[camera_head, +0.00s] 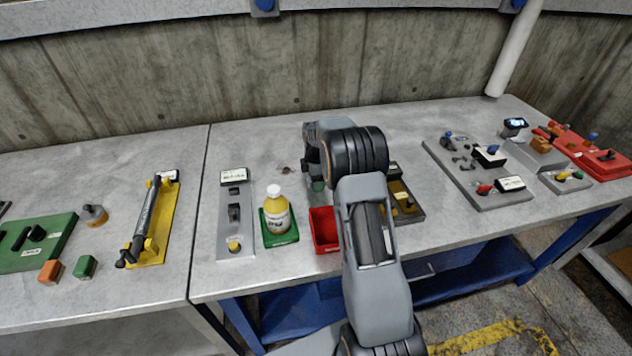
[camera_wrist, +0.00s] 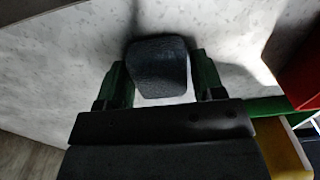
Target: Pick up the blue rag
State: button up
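In the wrist view a dark blue-grey, rounded-square pad (camera_wrist: 158,62), likely the blue rag, lies between the fingertips. My gripper (camera_wrist: 163,80) has its two green fingers spread, one on each side of it. The pad's edges come close to both fingers, and I cannot tell whether they touch. In the head view my gripper (camera_head: 317,184) points down low over the grey table, behind the red bin. The arm hides most of it there, and I cannot make out the rag.
A red bin (camera_head: 324,230) and a yellow-labelled bottle (camera_head: 276,212) on a green tray (camera_head: 281,240) stand close by. A dark tray (camera_head: 405,203) is right of my arm. A grey switch panel (camera_head: 236,212) lies left. The table behind is mostly clear, up to the concrete wall.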

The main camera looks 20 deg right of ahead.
jog(key=c, duration=0.6)
jog(key=shift+c, duration=0.2)
jog(key=shift+r, duration=0.55)
notch_tip(320, 180, up, 2)
jog(key=shift+r+b, duration=0.1)
jog(key=shift+b, duration=0.35)
jog(key=s+r+b, duration=0.2)
jog(key=s+r, duration=0.7)
jog(key=s, duration=0.5)
jog(key=shift+a+r, duration=0.3)
jog(key=shift+r, duration=0.05)
